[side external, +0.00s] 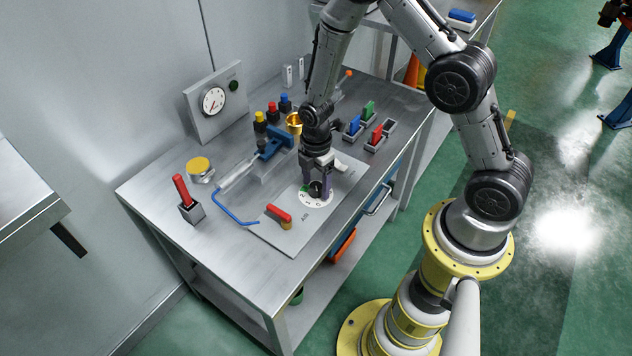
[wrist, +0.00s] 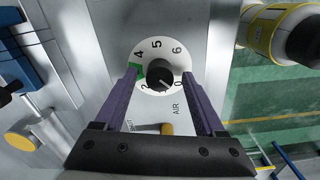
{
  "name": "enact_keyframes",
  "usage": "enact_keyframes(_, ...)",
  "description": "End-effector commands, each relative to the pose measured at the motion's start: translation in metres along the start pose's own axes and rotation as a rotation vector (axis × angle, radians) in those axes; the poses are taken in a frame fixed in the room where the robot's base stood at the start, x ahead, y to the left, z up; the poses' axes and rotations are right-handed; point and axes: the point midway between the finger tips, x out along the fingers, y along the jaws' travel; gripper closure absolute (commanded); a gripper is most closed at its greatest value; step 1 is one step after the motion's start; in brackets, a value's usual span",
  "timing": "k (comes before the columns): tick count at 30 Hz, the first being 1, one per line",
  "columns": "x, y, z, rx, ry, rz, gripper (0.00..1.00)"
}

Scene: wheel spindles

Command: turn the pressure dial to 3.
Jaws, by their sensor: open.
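The pressure dial is a white numbered disc (side external: 313,202) on a grey plate, with a black knob (side external: 316,187) at its centre. In the wrist view the disc (wrist: 157,52) shows 4, 5 and 6 on its far side and 0 and 2 on its near side. A green mark (wrist: 135,70) lies at its left edge, below the 4. The knob (wrist: 160,74) seems to have a pale pointer line towards the 0–1 side, but it is too small to read surely. My gripper (wrist: 160,76) is open, pointing down, its purple fingers on either side of the knob with gaps visible.
A red-handled valve (side external: 279,214) stands on the same plate, left of the dial. A round gauge (side external: 214,100) stands at the back. Small blocks in trays (side external: 376,136) sit to the right.

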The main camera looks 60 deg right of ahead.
Motion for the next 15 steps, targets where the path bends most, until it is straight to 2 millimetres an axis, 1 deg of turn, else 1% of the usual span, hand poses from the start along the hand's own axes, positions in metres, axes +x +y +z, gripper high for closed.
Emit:
enact_keyframes(4,-0.0002,0.0001,0.0000,0.000,0.000,0.000,0.28)
enact_keyframes(5,-0.0002,0.0001,0.0000,0.000,0.000,0.000,0.32)
enact_keyframes(6,-0.0003,0.0001,0.0000,0.000,0.000,0.000,0.39)
enact_keyframes(11,-0.0004,0.0001,0.0000,0.000,0.000,0.000,0.68)
enact_keyframes(15,-0.0005,0.0001,0.0000,0.000,0.000,0.000,0.93)
